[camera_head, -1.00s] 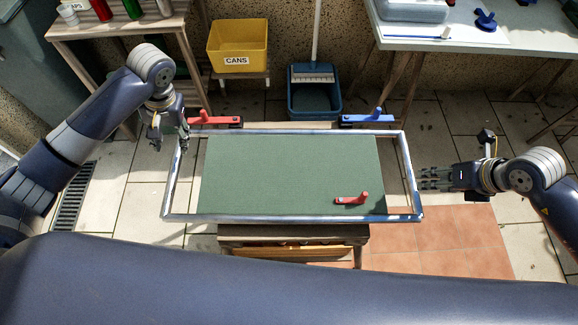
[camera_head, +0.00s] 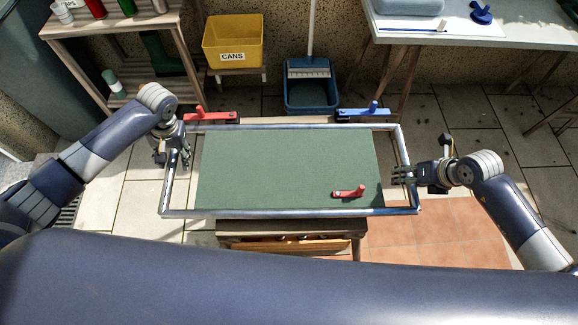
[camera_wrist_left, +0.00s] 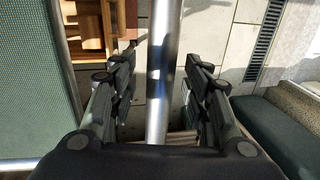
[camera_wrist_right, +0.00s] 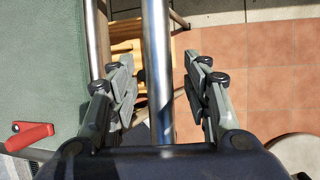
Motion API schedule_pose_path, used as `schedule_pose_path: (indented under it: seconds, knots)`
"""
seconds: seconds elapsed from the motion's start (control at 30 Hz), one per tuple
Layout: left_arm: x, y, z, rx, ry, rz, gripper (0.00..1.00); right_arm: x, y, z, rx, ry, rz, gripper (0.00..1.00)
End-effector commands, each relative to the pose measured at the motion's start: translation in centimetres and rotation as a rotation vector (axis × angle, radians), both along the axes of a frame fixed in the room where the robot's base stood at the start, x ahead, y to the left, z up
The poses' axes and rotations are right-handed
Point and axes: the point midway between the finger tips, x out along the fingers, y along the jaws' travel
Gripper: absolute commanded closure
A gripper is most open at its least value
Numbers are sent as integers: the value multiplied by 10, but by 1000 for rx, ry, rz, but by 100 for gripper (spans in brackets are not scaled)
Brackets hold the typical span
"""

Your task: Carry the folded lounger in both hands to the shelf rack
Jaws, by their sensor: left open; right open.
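The folded lounger (camera_head: 285,165) lies flat on a low wooden stand (camera_head: 285,226), with green mesh inside a shiny metal tube frame. My left gripper (camera_head: 177,156) is at the frame's left end; in the left wrist view the frame tube (camera_wrist_left: 160,110) runs between its open fingers. My right gripper (camera_head: 400,175) is at the right end; in the right wrist view the end tube (camera_wrist_right: 158,90) lies between its open fingers. Neither gripper is closed on the tube. A wooden shelf rack (camera_head: 112,35) stands at the back left.
A red clamp (camera_head: 210,115) and a blue clamp (camera_head: 363,112) sit behind the lounger; a red handle (camera_head: 349,191) lies on its mesh. A yellow CANS bin (camera_head: 233,40), blue dustpan (camera_head: 311,90) and white table (camera_head: 470,38) stand behind. Tiled floor is clear at right.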

Motion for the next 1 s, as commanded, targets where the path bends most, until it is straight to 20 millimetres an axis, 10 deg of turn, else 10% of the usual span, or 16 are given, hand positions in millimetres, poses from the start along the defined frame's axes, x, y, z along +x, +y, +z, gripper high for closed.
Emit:
schedule_pose_path:
  seconds: [0.3,0.5,1.0]
  knots:
    - [0,0,-2,0,0,-1,58,1,0,-2,0,0,1,58]
    - [0,0,-1,0,0,-1,100,0,0,-1,0,0,0,100]
    - [2,0,2,0,-4,0,100,2,0,2,1,-6,0,100]
